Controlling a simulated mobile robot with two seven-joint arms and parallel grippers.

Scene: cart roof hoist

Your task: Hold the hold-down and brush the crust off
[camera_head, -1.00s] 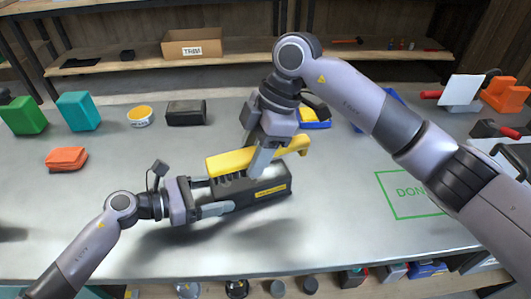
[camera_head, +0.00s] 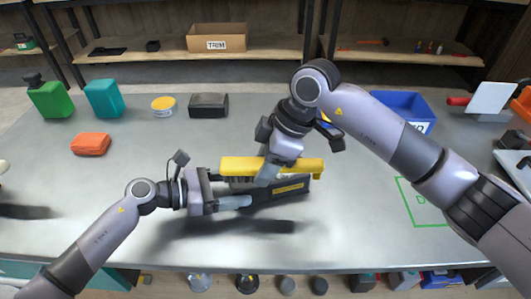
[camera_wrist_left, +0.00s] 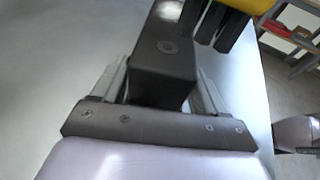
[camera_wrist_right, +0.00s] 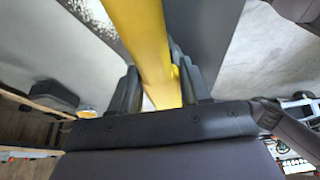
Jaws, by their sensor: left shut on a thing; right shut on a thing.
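A dark block with a yellow label (camera_head: 291,188), apparently the hold-down, is at the middle of the bench. My left gripper (camera_head: 232,202) is shut on its left end; the left wrist view shows the dark end (camera_wrist_left: 160,65) between the fingers. A long yellow bar, apparently the brush (camera_head: 240,163), lies level along the top of the block. My right gripper (camera_head: 268,174) comes from above and is shut on the bar, which runs between its fingers in the right wrist view (camera_wrist_right: 145,40). Dark upright parts show under the bar.
A green container (camera_head: 52,100), a teal block (camera_head: 104,98), an orange block (camera_head: 91,144), a yellow-lidded tin (camera_head: 163,105) and a black box (camera_head: 208,105) stand left and behind. A blue bin (camera_head: 402,108) is behind my right arm. A green marked area (camera_head: 412,200) lies right.

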